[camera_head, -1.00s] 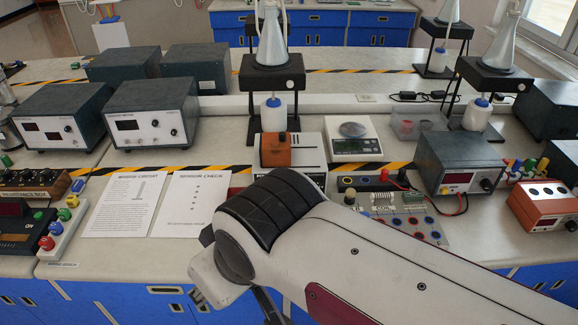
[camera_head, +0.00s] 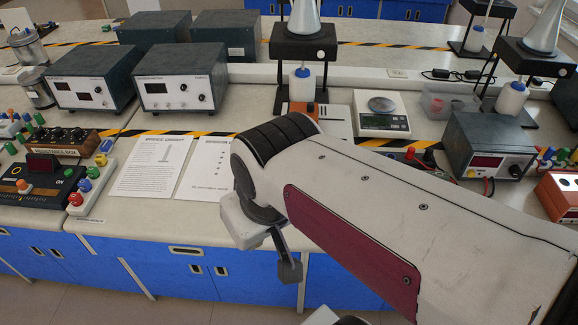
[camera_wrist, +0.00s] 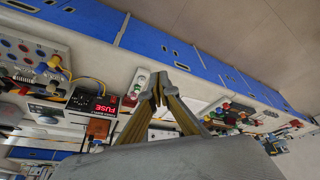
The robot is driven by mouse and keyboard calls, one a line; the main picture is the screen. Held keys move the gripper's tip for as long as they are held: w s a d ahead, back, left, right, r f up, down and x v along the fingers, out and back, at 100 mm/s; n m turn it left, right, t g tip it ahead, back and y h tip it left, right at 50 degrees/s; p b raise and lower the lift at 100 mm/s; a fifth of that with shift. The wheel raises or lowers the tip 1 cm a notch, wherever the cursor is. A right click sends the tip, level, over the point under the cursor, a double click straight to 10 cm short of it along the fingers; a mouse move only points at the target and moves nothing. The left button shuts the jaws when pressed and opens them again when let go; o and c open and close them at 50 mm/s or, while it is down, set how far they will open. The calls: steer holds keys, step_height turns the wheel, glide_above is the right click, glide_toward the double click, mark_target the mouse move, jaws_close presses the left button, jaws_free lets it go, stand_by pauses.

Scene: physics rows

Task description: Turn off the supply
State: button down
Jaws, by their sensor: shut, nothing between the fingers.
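I cannot tell for sure which unit is the supply. A grey box with a lit red display and a black knob (camera_head: 487,158) stands on the bench at the right in the head view. Two grey boxes with white fronts, small dark displays and knobs, the left one (camera_head: 88,92) and the right one (camera_head: 178,92), stand at the left. A black unit with a red window and an "ON" label (camera_head: 40,185) lies at the far left. My gripper (camera_wrist: 157,88) is shut and empty. In the head view its visible part hangs before the bench's front edge, apart from these units.
Two printed sheets (camera_head: 150,165) lie on the bench left of my arm. A flask stand (camera_head: 303,50), a scale (camera_head: 381,118) and a clear tub (camera_head: 448,103) stand behind the arm. A strip of coloured knobs (camera_head: 88,190) lies at the left. The floor before the blue cabinets is clear.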

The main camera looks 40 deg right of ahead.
steer(key=w+d+f+n+g+h, duration=0.1)
steer(key=w+d+f, duration=0.3)
steer(key=d, duration=0.2)
steer(key=w+d+f+n+g, duration=0.1)
steer(key=w+d+f+n, duration=0.1)
steer(key=w+d+f, duration=0.35)
steer(key=w+d+f+n+g+h, duration=0.1)
steer(key=w+d+f, duration=0.15)
steer(key=d, duration=0.45)
steer(key=w+d+n+t+h, duration=0.1)
steer(key=w+d+n+t, duration=0.1)
steer(key=w+d+n, duration=0.2)
steer(key=shift+w+d+r+n+t, duration=0.2)
steer(key=shift+w+n+t, duration=0.1)
steer(key=shift+w+n, duration=0.85)
steer(key=shift+f, duration=0.15)
steer(key=shift+x, duration=4.9)
steer(key=shift+w+d+r, duration=0.25)
steer(key=shift+w+d, duration=1.05)
steer(key=shift+d, duration=0.1)
steer(key=shift+w+d, duration=0.1)
